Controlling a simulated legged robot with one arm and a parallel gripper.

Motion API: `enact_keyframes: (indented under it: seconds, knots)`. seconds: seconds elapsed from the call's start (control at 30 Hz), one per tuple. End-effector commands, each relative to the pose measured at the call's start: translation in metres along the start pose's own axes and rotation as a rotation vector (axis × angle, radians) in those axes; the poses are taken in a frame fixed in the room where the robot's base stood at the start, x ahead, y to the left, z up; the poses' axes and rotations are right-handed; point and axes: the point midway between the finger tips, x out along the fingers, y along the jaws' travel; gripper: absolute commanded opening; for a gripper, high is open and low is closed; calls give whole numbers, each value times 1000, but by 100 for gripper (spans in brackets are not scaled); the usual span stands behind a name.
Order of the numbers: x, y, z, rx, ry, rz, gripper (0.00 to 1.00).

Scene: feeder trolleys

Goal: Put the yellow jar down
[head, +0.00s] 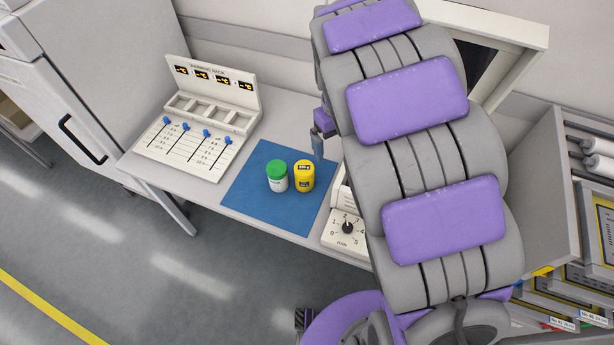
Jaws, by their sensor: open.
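The yellow jar (304,177) stands upright on the blue mat (255,199) on the table. A white jar with a green lid (277,177) stands just to its left, close beside it. My gripper (318,150) shows only in part, just above and behind the yellow jar. One grey finger is visible near the jar's top; the rest is hidden behind my arm. The gripper is open, and I cannot tell whether the finger touches the jar.
A warming rack (188,148) with blue sliders and small displays stands left on the table. A white device with a dial (347,228) sits right of the mat. A grey cabinet (95,60) is at left. The mat's left part is free.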

Motion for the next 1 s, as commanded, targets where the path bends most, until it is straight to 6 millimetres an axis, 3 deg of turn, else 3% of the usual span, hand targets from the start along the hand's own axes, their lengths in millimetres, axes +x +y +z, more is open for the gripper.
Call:
enact_keyframes:
  seconds: [0.03, 0.2, 0.4, 0.67, 1.0]
  knots:
    - [15, -1, -21, -47, 2, -2, 100]
    - [54, -9, -76, -199, 31, -10, 100]
    - [84, -21, -113, -321, 61, -29, 100]
    - [102, -28, -125, -364, 71, -36, 100]
    - [161, -34, -130, -363, 67, -34, 100]
